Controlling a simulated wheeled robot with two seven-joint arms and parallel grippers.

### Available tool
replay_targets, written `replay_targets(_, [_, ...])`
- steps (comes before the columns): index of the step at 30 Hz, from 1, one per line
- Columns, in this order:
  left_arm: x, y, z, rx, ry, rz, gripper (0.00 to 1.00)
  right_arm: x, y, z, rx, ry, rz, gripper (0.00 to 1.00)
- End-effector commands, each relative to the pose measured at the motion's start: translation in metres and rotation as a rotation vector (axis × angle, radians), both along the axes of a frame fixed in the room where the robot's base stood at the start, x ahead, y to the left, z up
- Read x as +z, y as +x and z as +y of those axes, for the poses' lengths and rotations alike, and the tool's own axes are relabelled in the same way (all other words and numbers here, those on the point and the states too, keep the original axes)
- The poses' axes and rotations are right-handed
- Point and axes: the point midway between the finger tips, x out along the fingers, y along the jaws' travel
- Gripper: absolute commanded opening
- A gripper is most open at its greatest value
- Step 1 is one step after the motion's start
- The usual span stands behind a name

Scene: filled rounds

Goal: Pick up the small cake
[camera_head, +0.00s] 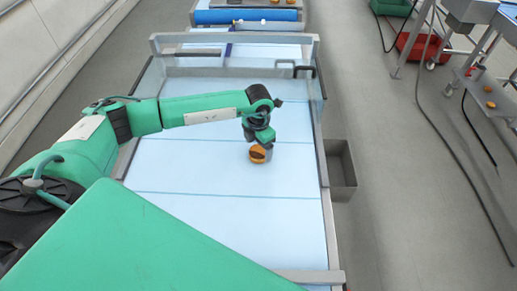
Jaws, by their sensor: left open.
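The small cake (257,157) is a round orange-brown piece lying on the light blue belt (220,172), right of the belt's middle. My left arm reaches in from the left, and my left gripper (260,146) points down right over the cake. The gripper is dark and small in the picture. The jaws are open at the cake and partly cover it; I cannot tell whether they touch it. My right gripper is not in view.
Metal rails edge the belt, with a raised frame (235,38) at its far end. A grey metal bin (340,165) hangs at the right side. Red (418,46) and green crates stand at the upper right. The rest of the belt is clear.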

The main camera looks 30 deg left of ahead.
Motion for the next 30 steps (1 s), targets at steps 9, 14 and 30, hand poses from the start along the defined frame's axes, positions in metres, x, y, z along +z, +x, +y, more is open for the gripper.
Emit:
replay_targets(9, [-0.028,0.0,0.001,0.0,0.0,0.001,0.81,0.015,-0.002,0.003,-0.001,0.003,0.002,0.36])
replay_targets(14, [-0.028,0.0,0.001,0.0,0.0,0.001,0.81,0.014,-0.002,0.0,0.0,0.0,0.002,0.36])
replay_targets(30, [-0.027,0.0,0.001,0.0,0.0,0.0,0.45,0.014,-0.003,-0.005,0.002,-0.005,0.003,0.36])
